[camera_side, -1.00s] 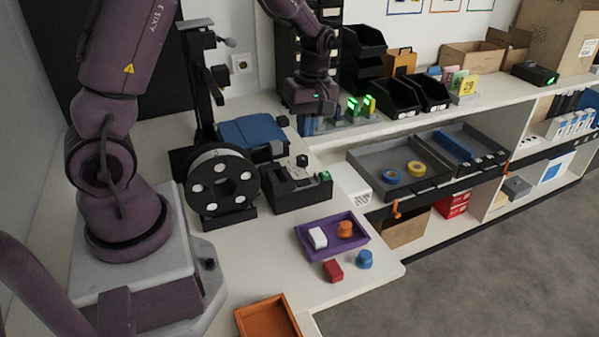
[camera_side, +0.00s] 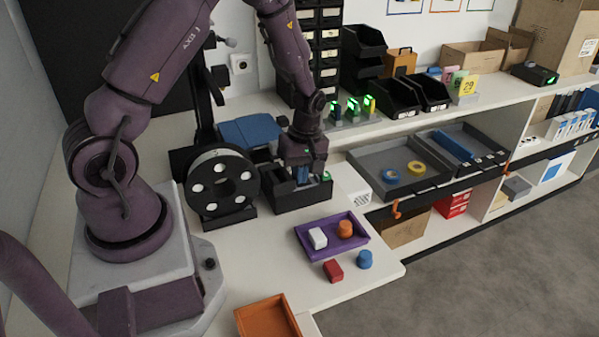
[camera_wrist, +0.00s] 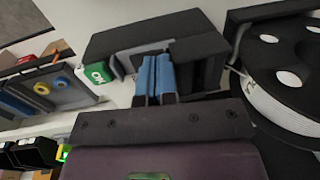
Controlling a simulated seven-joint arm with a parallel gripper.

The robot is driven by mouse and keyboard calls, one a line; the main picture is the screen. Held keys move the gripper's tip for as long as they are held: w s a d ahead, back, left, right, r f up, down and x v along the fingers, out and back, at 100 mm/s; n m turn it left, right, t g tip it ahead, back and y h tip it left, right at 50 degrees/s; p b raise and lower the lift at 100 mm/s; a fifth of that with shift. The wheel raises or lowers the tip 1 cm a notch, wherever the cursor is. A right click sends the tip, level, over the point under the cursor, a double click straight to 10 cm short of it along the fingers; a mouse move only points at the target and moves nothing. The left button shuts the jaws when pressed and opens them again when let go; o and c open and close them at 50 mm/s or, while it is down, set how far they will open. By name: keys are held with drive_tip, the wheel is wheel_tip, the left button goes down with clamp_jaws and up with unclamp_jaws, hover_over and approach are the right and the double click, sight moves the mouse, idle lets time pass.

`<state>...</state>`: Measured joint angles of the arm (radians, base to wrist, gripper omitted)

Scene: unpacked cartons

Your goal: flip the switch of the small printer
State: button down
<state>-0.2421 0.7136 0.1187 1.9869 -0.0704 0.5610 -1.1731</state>
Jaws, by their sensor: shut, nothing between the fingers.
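The small printer is a low black unit (camera_side: 290,199) on the white bench, right of the large spool. In the wrist view its black body (camera_wrist: 110,42) spans the top middle. Its switch is a green block marked "ON" (camera_wrist: 97,73), at the printer's left end there. In the side view only a sliver of green (camera_side: 327,176) shows at the printer's right end, beside my gripper. My gripper (camera_side: 303,176) points down over the printer, its blue fingers (camera_wrist: 155,78) shut and empty. The fingers are apart from the switch; whether they touch the printer body is unclear.
A black spool with white holes (camera_side: 222,183) stands close left of the printer. A purple tray (camera_side: 352,258) with a white and an orange piece is in front. Red (camera_side: 333,270) and blue (camera_side: 365,259) pieces lie near the bench edge. Grey drawers (camera_side: 375,155) stand open to the right.

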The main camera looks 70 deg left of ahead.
drive_tip(key=shift+s+f, duration=0.15)
drive_tip(key=shift+f, duration=0.15)
drive_tip(key=shift+w+r, duration=0.2)
drive_tip(key=shift+w, duration=0.7)
drive_tip(key=shift+r, duration=0.15)
wheel_tip(320, 180, up, 14)
drive_tip(key=w, duration=0.1)
drive_tip(key=shift+w, duration=0.35)
drive_tip(key=shift+s, duration=0.15)
